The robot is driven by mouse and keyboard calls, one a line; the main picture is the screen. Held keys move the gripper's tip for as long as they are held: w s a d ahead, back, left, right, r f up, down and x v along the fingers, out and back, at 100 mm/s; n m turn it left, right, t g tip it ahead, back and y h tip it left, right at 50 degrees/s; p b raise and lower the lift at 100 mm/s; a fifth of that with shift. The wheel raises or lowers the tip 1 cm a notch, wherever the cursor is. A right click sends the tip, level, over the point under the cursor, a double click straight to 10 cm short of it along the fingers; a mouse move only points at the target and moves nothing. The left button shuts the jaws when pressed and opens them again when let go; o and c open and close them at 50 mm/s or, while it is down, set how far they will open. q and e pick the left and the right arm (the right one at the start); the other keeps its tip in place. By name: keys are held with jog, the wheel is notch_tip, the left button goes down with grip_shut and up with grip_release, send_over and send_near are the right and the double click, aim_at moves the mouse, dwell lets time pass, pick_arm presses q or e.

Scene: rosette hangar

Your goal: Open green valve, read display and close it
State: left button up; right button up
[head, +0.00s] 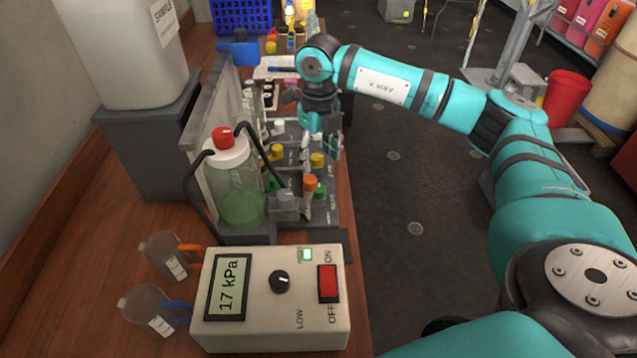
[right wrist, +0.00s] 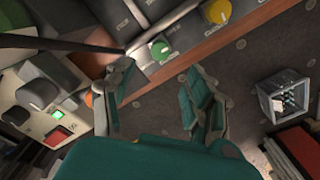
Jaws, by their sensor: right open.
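The green valve (head: 320,189) is a round knob on the grey valve panel (head: 330,212) along the table's right edge, partly hidden behind an orange-topped part. It also shows in the right wrist view (right wrist: 160,50), just beyond the gap between my fingertips. My right gripper (head: 323,134) is open and empty, pointing down over the panel; I see no contact with the knob. The display (head: 229,287) on the cream box (head: 270,333) reads 17 kPa. My left gripper is not in view.
A yellow knob (right wrist: 216,11) sits beside the green one. A glass bottle (head: 236,190) with green liquid, a red cap and black hoses stands left of the panel. The floor (head: 420,190) right of the table is mostly clear.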

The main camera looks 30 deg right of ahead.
aim_at(319, 188)
notch_tip(319, 188, down, 10)
jog(key=shift+f+p, duration=0.1)
jog(key=shift+p, duration=0.65)
